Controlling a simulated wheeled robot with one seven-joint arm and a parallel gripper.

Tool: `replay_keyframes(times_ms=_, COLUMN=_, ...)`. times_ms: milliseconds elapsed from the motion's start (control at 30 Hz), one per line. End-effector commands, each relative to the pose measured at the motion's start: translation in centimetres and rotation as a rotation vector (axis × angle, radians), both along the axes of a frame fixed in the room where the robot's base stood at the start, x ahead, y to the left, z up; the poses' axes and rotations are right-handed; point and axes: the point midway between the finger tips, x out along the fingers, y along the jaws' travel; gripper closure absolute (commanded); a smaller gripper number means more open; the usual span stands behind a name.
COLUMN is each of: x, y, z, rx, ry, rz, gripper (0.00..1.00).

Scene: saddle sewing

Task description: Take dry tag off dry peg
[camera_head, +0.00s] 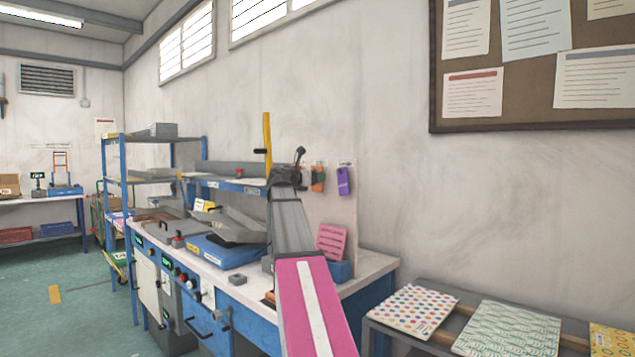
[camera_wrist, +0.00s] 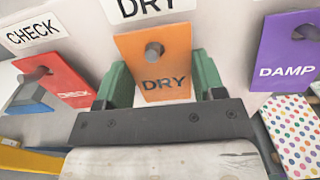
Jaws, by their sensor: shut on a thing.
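The orange dry tag (camera_wrist: 178,62) hangs on the dry peg (camera_wrist: 154,49) under the DRY label (camera_wrist: 150,8) in the wrist view. The peg pokes through the hole near the tag's top. My gripper (camera_wrist: 162,82) has a green finger at each side edge of the tag and is shut on it. In the head view the dry tag (camera_head: 318,178) shows against the board above the bench, just right of my gripper (camera_head: 303,172). The fingers are too small there to make out.
The red check tag (camera_wrist: 62,82) hangs left and the purple damp tag (camera_wrist: 289,52) hangs right, both near my gripper. A polka-dotted piece (camera_wrist: 293,135) is below the damp tag. A pink card (camera_head: 331,241) stands in a blue holder (camera_head: 341,270) on the bench.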

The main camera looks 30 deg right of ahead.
Motion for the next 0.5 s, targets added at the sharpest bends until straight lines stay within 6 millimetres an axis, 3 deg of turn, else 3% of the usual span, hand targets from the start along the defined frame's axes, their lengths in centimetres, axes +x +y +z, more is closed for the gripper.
replay_keyframes(times_ms=500, x=-0.16, y=0.45, z=0.35, rx=0.000, ry=0.000, rz=0.000, gripper=0.54)
